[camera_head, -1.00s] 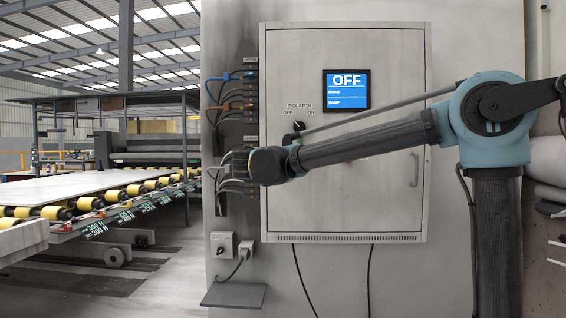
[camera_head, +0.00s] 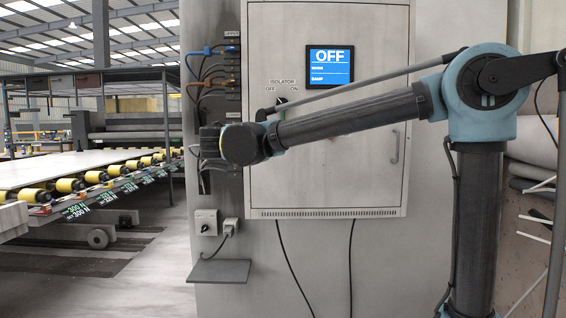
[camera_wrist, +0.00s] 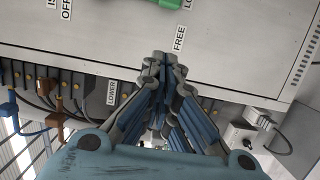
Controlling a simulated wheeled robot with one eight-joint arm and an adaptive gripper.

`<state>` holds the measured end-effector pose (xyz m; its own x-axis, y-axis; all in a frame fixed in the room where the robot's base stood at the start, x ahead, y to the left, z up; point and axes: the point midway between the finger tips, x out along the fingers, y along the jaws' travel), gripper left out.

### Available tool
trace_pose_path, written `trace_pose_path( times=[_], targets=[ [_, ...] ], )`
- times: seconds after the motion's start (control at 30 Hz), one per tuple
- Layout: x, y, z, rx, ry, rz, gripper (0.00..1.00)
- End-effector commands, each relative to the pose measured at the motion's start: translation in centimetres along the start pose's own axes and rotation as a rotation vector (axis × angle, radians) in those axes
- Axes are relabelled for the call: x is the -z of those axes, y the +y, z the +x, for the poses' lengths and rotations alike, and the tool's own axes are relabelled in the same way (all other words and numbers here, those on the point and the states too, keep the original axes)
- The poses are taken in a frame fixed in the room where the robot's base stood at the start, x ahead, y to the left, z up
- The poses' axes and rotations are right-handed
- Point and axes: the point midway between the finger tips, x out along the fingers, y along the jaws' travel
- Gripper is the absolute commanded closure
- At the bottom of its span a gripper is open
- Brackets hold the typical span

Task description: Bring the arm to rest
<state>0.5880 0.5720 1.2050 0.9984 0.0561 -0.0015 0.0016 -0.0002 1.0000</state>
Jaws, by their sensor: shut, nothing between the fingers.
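My gripper (camera_wrist: 165,62) shows in the wrist view with its fingertips together and nothing between them. Behind it are the grey cabinet's lower edge and the cable sockets. In the head view my gripper (camera_head: 209,143) is at the end of my arm, left of the cabinet, in front of the lower cables; its fingers are hard to make out there. My arm reaches leftward across the front of the cabinet (camera_head: 330,185) from the column on the right.
The cabinet has a screen (camera_head: 330,66) reading OFF and an isolator knob (camera_head: 281,103). Blue and brown cables (camera_head: 205,68) plug in at its left side. A small shelf (camera_head: 219,271) and a switch box (camera_head: 206,222) are below. A roller conveyor (camera_head: 110,180) stands at the left.

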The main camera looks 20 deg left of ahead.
Motion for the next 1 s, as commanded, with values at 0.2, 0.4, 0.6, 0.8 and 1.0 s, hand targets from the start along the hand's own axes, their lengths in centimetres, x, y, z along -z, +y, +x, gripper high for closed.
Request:
trace_pose_path(
  times=[0.2,0.4,0.6,0.8,1.0],
  targets=[
    [-2.2,-0.7,1.4,0.029,-0.031,0.007,1.00],
    [-10.9,-3.9,5.6,0.152,-0.153,0.046,1.00],
    [-21.2,-8.1,8.2,0.296,-0.293,0.112,1.00],
    [-30.7,-12.5,8.4,0.431,-0.428,0.197,1.00],
    [-39.2,-17.2,6.6,0.558,-0.558,0.302,1.00]
  ],
)
